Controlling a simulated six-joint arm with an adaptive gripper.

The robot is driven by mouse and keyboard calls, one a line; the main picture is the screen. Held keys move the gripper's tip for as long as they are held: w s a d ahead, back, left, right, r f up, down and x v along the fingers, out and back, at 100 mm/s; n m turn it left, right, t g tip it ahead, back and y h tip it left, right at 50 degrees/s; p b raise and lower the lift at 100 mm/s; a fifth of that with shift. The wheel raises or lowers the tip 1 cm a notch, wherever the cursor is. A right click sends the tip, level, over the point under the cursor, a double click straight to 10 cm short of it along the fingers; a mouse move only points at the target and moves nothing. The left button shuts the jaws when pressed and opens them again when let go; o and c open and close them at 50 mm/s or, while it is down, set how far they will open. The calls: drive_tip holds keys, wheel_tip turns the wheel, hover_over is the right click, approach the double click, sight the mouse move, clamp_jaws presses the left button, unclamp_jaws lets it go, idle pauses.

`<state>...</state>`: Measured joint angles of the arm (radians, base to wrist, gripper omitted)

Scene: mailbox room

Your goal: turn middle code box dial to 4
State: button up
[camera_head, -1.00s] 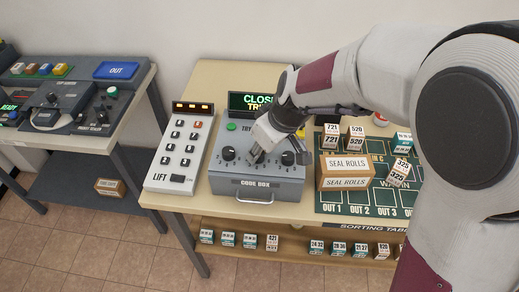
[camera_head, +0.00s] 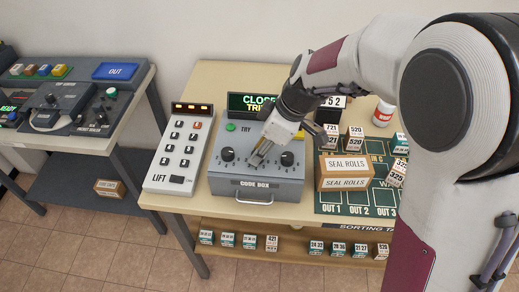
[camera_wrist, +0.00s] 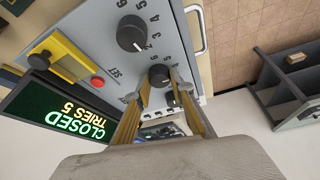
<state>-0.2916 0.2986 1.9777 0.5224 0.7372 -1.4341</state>
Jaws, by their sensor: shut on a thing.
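The code box (camera_head: 262,190) is a grey metal unit with a row of black dials. My gripper (camera_head: 258,160) reaches down to the middle dial, which it covers in the head view. In the wrist view my gripper's yellowish fingers (camera_wrist: 160,78) are closed around the sides of the middle dial (camera_wrist: 160,75). The number its pointer faces cannot be read surely. The right dial (camera_head: 287,159) stands free and also shows in the wrist view (camera_wrist: 132,33). The left dial (camera_head: 227,154) is free too. The display (camera_wrist: 65,112) reads CLOSED, TRIES 5.
The lift keypad (camera_head: 183,150) is left of the code box. A seal rolls carton (camera_head: 345,172) and several numbered blocks stand on the green sorting mat at right. A green button (camera_head: 231,127) is on the code box. A red button (camera_wrist: 97,83) shows in the wrist view.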

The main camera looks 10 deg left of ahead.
idle(0.4)
drive_tip(key=shift+f, duration=0.1)
drive_tip(key=o, duration=1.1)
drive_tip(key=shift+r, duration=0.2)
drive_tip(key=shift+d+r, duration=0.2)
drive_tip(key=shift+r, duration=0.25)
drive_tip(key=v, duration=0.6)
drive_tip(key=shift+d+r, duration=0.15)
